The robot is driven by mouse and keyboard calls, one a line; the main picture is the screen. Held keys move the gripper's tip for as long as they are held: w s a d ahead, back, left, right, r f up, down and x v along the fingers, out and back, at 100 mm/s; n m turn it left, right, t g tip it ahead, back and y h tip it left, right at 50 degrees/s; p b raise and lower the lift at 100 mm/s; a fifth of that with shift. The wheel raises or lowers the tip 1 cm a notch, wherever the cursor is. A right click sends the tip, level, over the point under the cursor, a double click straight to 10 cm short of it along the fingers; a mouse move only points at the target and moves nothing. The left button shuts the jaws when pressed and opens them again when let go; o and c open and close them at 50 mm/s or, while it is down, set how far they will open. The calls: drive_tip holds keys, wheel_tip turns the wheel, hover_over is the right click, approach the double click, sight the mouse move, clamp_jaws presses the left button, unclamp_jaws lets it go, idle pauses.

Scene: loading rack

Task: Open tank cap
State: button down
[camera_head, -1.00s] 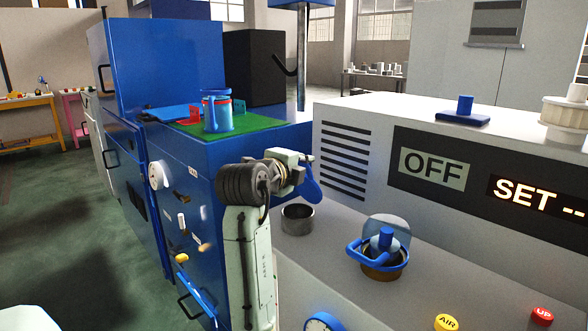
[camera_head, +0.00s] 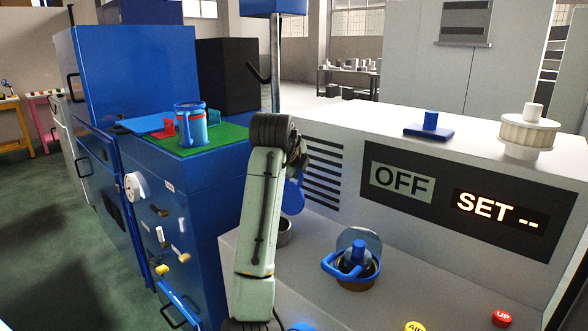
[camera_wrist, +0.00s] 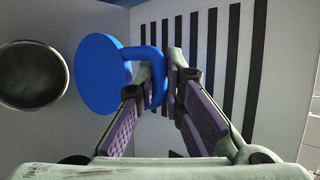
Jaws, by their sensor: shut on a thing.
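The tank cap is a blue disc with a looped handle. It is in the wrist view (camera_wrist: 103,75) and at the right edge of my arm in the head view (camera_head: 293,196). My gripper (camera_wrist: 163,80) is shut on the handle and holds the cap tilted on edge. A round, dark, metal-rimmed opening (camera_wrist: 32,75) lies to the left in the wrist view, apart from the cap. The same ring (camera_head: 285,232) is partly hidden by my arm in the head view. My gripper is mostly hidden behind my arm there.
A vented panel (camera_wrist: 205,55) stands close behind the gripper. A blue-handled fitting (camera_head: 355,262) sits right of the opening on the grey machine. A blue cabinet (camera_head: 215,195) with a blue cup (camera_head: 191,128) on a green mat stands left.

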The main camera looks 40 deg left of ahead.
drive_tip(key=shift+s+a+r, duration=0.1)
drive_tip(key=shift+s+a, duration=0.05)
drive_tip(key=shift+a, duration=0.2)
drive_tip(key=c, duration=1.8)
unclamp_jaws()
drive_tip(key=shift+c, duration=0.2)
drive_tip(key=v, duration=1.2)
drive_tip(key=shift+d, duration=0.25)
drive_tip(key=shift+c, duration=0.4)
